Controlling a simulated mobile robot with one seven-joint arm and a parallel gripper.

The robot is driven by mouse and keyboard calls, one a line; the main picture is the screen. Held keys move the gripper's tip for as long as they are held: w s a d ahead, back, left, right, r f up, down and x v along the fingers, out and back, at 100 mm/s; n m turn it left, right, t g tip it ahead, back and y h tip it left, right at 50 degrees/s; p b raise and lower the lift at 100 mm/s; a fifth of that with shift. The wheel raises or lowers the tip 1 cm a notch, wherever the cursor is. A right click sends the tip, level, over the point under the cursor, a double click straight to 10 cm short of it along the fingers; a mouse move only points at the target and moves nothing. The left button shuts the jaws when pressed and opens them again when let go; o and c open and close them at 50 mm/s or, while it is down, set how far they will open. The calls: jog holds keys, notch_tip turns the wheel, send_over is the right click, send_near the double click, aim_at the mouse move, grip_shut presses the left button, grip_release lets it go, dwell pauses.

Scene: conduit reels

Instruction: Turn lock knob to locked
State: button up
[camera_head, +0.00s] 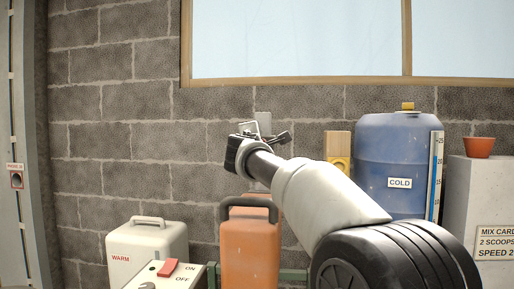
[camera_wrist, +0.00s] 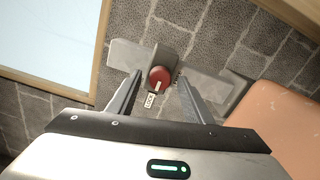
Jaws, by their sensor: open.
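A round red lock knob (camera_wrist: 159,77) sits on a grey block on a flat grey bar (camera_wrist: 215,88) against the block wall in the wrist view. A small LOCK label (camera_wrist: 149,101) is just below the knob. A short white mark shows on the knob's lower part, on the label's side. My gripper (camera_wrist: 160,85) is open, with one finger on each side of the knob; I cannot tell whether either touches it. In the head view my gripper (camera_head: 264,132) is raised near the wall by a grey plate (camera_head: 263,119), and the knob is hidden there.
An orange container (camera_head: 250,250) stands below my gripper, and shows at the right in the wrist view. A white WARM container (camera_head: 147,240), a blue COLD drum (camera_head: 398,155), an ON/OFF box (camera_head: 165,272) and a wooden block (camera_head: 338,147) stand nearby. A window frame (camera_head: 300,80) is above.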

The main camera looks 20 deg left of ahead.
jog(key=b+v, duration=0.3)
jog(key=v, duration=1.4)
jog(key=shift+d+r, duration=0.1)
jog(key=shift+d, duration=0.05)
